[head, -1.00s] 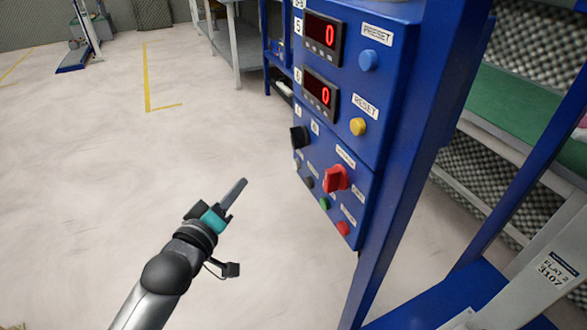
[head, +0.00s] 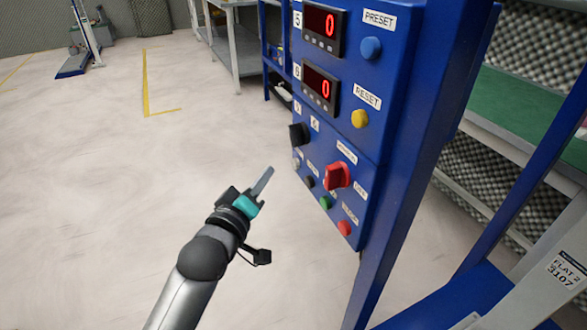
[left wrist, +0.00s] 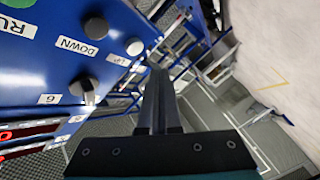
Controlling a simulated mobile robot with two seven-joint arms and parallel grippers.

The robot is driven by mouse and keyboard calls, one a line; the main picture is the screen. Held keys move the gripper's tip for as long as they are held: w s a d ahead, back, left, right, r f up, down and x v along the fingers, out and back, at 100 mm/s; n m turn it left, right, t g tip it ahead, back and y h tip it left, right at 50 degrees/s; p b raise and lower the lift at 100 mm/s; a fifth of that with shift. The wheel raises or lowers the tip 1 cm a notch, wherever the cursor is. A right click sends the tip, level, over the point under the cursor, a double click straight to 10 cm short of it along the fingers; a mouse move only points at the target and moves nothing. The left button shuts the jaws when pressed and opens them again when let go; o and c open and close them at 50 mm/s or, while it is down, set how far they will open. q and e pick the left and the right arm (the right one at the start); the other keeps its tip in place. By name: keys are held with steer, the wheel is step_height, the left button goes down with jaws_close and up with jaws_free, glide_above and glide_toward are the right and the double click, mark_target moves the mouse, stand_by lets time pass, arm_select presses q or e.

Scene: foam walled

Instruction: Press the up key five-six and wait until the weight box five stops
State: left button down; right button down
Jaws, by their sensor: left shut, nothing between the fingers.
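The blue control panel (head: 375,110) stands upright right of centre in the head view. The up key (head: 296,163) is a small pale grey button at its lower left edge, beside the dark down key. In the left wrist view, the up key (left wrist: 135,46) sits by its label, left of and above my fingertips. My left gripper (head: 270,170) is shut and empty, left of the panel and visibly apart from the key. The black selector knob (head: 298,133) is above the keys, near labels 5 and 6. I cannot make out weight box five. My right gripper is out of view.
Displays 5 (head: 323,30) and 6 (head: 319,88) both read 0. A red switch (head: 337,177), green button (head: 326,203) and red button (head: 344,228) are nearby. A blue frame post (head: 400,190) stands at right. Floor left of the panel is clear.

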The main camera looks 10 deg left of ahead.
mark_target(296, 164)
arm_select(q)
steer(key=shift+w+d+p, duration=0.35)
steer(key=shift+w+d, duration=0.5)
steer(key=shift+d, duration=0.3)
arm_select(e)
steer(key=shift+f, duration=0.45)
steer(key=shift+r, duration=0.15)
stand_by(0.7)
arm_select(q)
steer(key=shift+w+d+p, duration=0.2)
steer(key=shift+d+p, duration=0.15)
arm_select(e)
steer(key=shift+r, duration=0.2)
